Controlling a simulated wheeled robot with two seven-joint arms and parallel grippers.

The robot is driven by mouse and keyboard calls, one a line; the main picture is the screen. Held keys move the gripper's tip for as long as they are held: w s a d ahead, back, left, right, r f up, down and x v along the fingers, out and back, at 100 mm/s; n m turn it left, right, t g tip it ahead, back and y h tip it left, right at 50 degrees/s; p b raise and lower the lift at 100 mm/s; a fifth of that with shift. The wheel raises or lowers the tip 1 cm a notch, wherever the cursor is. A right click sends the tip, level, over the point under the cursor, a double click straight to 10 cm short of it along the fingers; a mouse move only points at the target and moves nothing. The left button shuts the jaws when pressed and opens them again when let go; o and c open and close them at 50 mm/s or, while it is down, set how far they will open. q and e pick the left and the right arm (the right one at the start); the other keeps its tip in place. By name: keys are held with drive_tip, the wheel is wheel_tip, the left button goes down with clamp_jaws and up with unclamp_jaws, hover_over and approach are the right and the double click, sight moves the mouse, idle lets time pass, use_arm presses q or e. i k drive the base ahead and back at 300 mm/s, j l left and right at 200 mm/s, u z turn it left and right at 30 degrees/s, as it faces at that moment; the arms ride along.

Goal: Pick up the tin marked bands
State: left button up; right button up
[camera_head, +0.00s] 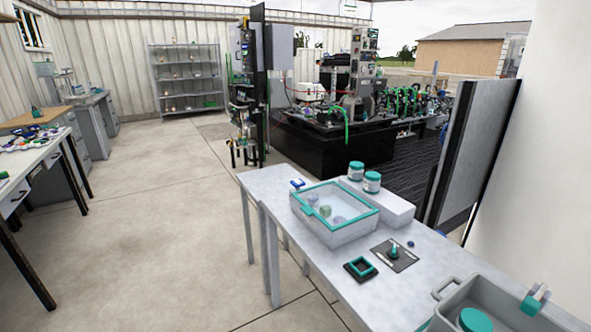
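Two small white tins with teal lids, a left one (356,171) and a right one (372,182), stand upright side by side on a white block at the back of the near table. Another teal-lidded round tin (475,320) is inside the grey tote at the bottom right, cut off by the picture edge. A clear-topped box (336,228) with a teal rim holds a few small round items, blurred through the lid. No marking is legible, so I cannot tell which is the bands tin. Neither of my grippers is in view.
The near table (345,290) also bears a dark square frame (360,269), a dark plate (394,255) with a knob and the handled grey tote (510,297). A tall panel (478,150) stands behind its right side. Open floor (150,240) lies to the left.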

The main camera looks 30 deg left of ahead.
sight(356, 176)
drive_tip(key=u, duration=0.4)
drive_tip(key=i+j+u, duration=0.6)
drive_tip(key=i+j, duration=0.3)
drive_tip(key=i+j+u, duration=0.3)
drive_tip(key=i, duration=0.2)
drive_tip(key=i+j+u, duration=0.15)
drive_tip(key=i+u, duration=0.15)
drive_tip(key=i, duration=0.2)
drive_tip(key=i+u, duration=0.3)
drive_tip(key=i, duration=1.3)
drive_tip(key=i+j, duration=0.1)
drive_tip(key=i, duration=1)
drive_tip(key=i+l+z, duration=0.1)
drive_tip(key=i+z, duration=0.7)
drive_tip(key=i+j+z, duration=0.1)
drive_tip(key=i+z, duration=0.15)
drive_tip(key=z, duration=0.2)
drive_tip(key=i+l+z, duration=0.2)
drive_tip(key=z, duration=0.3)
drive_tip(key=i+z, duration=0.7)
drive_tip(key=z, duration=0.3)
drive_tip(key=i+j+z, duration=0.15)
drive_tip(key=i+z, duration=0.2)
drive_tip(key=i, duration=1.1)
drive_tip(key=i+z, duration=0.8)
drive_tip(key=i+j+z, duration=0.2)
drive_tip(key=z, duration=0.2)
drive_tip(key=i, duration=0.1)
